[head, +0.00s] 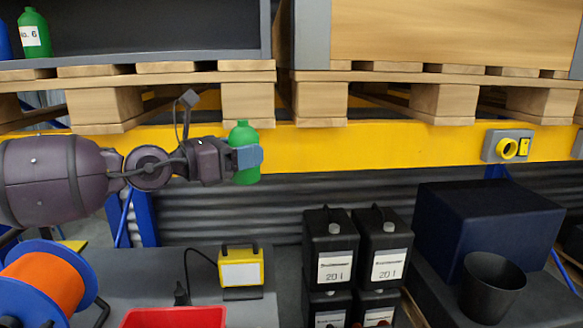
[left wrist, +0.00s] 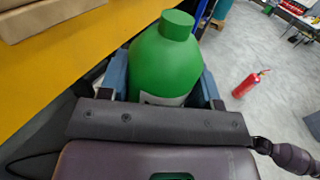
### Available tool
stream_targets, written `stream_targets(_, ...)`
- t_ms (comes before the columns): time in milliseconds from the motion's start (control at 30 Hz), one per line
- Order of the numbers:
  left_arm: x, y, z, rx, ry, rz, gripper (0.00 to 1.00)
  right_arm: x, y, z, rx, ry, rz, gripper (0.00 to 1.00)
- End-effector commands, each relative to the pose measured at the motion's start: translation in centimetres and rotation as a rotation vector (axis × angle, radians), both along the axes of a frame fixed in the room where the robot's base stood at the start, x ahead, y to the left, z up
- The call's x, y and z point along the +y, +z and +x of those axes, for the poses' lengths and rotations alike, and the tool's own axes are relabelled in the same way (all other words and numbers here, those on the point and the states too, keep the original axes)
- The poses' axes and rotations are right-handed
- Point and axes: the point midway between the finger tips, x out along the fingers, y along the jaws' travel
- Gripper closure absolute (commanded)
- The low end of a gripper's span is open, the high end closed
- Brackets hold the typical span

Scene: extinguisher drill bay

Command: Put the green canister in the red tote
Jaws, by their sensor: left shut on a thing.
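My left gripper (head: 248,157) is shut on the green canister (head: 243,138) and holds it upright in the air, in front of the yellow beam. In the left wrist view the canister (left wrist: 166,62) stands between the two blue fingers, its cap toward the top. The red tote (head: 175,317) shows at the bottom edge of the head view, below and left of the canister. Only its far part is in view, so its inside is mostly hidden. My right gripper is not in view.
A yellow work lamp (head: 241,268) stands behind the tote. Black jerrycans (head: 331,250) stand to its right, a cable reel (head: 45,285) to its left. Another green canister (head: 34,33) sits on the upper shelf.

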Motion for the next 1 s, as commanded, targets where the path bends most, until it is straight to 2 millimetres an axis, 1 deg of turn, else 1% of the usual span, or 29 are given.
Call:
stream_targets(200, 0.2, -2.8, -0.9, 0.001, 0.049, 0.000, 0.76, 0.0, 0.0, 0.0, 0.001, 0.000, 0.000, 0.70)
stream_targets(433, 0.7, -5.8, -1.8, 0.003, 0.118, 0.001, 0.76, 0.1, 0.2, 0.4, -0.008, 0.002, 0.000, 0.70)
stream_targets(700, 1.3, -8.2, -2.7, 0.005, 0.185, -0.002, 0.76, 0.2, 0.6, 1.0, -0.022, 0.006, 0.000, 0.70)
stream_targets(1000, 2.4, -11.4, -3.9, 0.008, 0.291, -0.004, 0.76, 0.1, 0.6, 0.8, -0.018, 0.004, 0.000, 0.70)
